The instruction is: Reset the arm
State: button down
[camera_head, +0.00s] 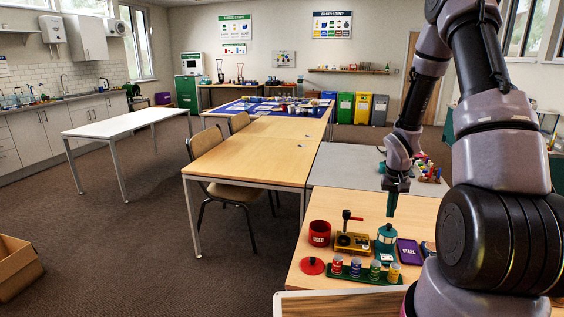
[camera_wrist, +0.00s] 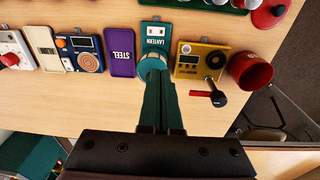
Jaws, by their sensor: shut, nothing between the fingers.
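My arm comes down from the upper right in the head view, and my gripper (camera_head: 392,206) hangs above the wooden table (camera_head: 300,252), pointing down. In the wrist view my gripper (camera_wrist: 158,88) shows as two teal fingers, closed together and empty. The fingertips overlap the lower end of a teal lantern (camera_wrist: 152,62) in that picture. In the head view the lantern (camera_head: 386,238) stands below the gripper, with a gap between them.
Near the lantern are a yellow device (camera_head: 353,242) with a dark handle, a red cup (camera_head: 319,233), a purple steel card (camera_head: 409,251), a red lid (camera_head: 312,266) and a green tray (camera_head: 345,275) of small cans.

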jog(key=s+a+r+m+t, duration=0.1)
jog(key=s+a+r+t, duration=0.15)
jog(key=r, duration=1.05)
jog(key=s+a+r+t, duration=0.1)
jog(key=s+a+r, duration=0.2)
jog(key=r, duration=0.9)
jog(key=s+a+r+t+y, duration=0.1)
jog(key=s+a+r, duration=0.3)
jog(key=s+r, duration=0.3)
jog(key=s+a+r+t+y, duration=0.1)
jog(key=s+a+r+t, duration=0.1)
jog(key=s+a+r, duration=0.2)
jog(key=s+r, duration=0.3)
jog(key=s, duration=0.1)
jog(key=shift+s+y, duration=0.3)
jog(key=shift+s, duration=0.1)
